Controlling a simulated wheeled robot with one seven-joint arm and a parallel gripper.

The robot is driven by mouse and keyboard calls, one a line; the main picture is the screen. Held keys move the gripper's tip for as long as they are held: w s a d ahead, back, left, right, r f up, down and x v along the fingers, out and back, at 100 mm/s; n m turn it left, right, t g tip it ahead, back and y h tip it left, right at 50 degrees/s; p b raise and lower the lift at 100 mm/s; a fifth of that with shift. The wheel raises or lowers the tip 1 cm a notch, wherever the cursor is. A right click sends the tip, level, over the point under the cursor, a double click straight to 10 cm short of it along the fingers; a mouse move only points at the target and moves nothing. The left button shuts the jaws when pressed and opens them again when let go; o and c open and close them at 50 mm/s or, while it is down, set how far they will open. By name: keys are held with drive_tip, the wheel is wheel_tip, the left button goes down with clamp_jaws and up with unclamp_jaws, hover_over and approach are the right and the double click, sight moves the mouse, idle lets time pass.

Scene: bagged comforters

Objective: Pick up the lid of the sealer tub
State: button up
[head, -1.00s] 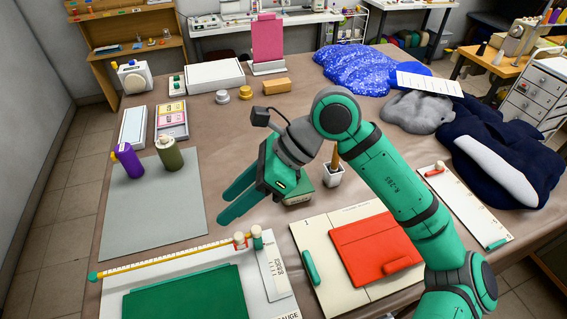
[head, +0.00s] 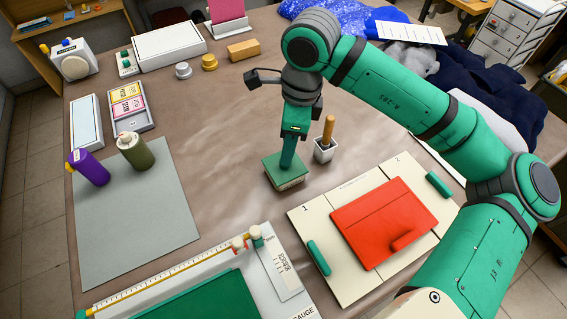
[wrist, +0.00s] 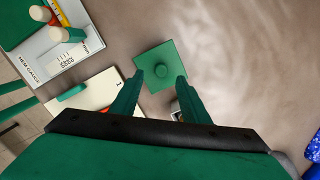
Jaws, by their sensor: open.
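The sealer tub is a small box with a square green lid (head: 279,176), standing on the brown table right of the grey mat. My gripper (head: 287,166) points straight down over the lid and hides the knob in the head view. In the wrist view my gripper (wrist: 160,78) is open, with one finger on each side of the knob and nothing held. I cannot tell whether the fingers touch the lid.
A white cup (head: 323,155) with a wooden-handled tool stands close right of the tub. A cream board (head: 310,220) with a red panel (head: 375,225) lies in front. A grey mat (head: 150,220) with purple and olive bottles is at left. Bare table lies behind the tub.

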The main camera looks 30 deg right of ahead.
drive_tip(key=shift+w+a+f, duration=0.1)
drive_tip(key=shift+w+f, duration=0.05)
drive_tip(key=shift+f, duration=1.25)
drive_tip(key=shift+w+a+f, duration=0.1)
drive_tip(key=shift+w+f, duration=0.05)
drive_tip(key=shift+f, duration=1.25)
clamp_jaws()
